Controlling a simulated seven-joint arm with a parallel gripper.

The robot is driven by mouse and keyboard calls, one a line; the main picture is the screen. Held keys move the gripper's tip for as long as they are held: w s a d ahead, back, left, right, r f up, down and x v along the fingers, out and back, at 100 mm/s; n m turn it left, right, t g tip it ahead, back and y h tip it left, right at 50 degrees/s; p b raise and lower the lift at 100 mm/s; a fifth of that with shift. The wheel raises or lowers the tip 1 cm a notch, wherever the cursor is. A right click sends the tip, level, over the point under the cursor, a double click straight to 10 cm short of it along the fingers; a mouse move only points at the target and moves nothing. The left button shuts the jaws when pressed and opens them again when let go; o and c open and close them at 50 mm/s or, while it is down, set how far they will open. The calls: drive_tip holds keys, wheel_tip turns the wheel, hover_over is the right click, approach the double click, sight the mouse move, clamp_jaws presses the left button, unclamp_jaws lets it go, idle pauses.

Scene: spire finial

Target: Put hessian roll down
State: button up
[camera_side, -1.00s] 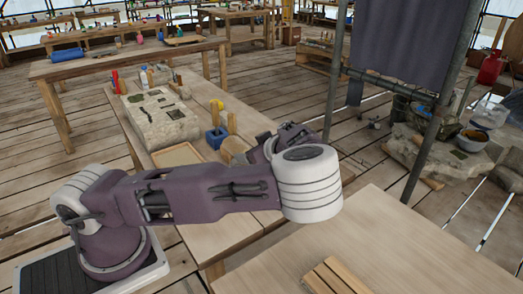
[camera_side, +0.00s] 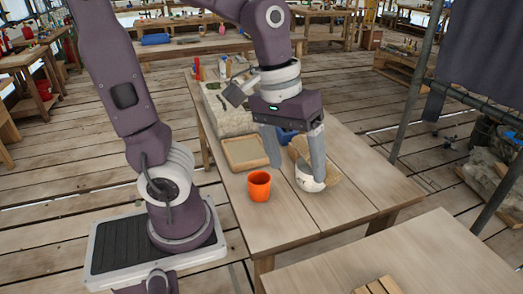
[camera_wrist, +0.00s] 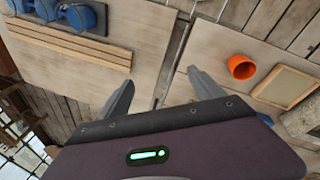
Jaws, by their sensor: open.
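My gripper (camera_side: 296,166) is open and points down over the work table in the side view. Its two fingers also show spread apart in the wrist view (camera_wrist: 162,88), with nothing visible between them. A tan rounded thing (camera_side: 331,174), perhaps the hessian roll, lies on the table behind the right finger, which partly hides it. A whitish rounded thing (camera_side: 307,183) sits at that finger's tip; I cannot tell whether they touch. No hessian roll is clear in the wrist view.
An orange cup (camera_side: 259,187) stands left of my gripper. A shallow wooden-framed tray (camera_side: 245,153) and a stone block (camera_side: 228,120) lie beyond it. A blue thing (camera_side: 287,136) is behind the fingers. The table's front right is clear. A front table holds wooden slats (camera_side: 378,286).

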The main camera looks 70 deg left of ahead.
drive_tip(key=s+r+m+t+y, duration=0.1)
drive_tip(key=s+r+m+t, duration=0.2)
drive_tip(key=s+m, duration=0.2)
drive_tip(key=shift+s+d+r+m+y, duration=0.15)
drive_tip(key=shift+s+r+m+y, duration=0.2)
drive_tip(key=shift+s, duration=0.6)
drive_tip(key=shift+f, duration=0.1)
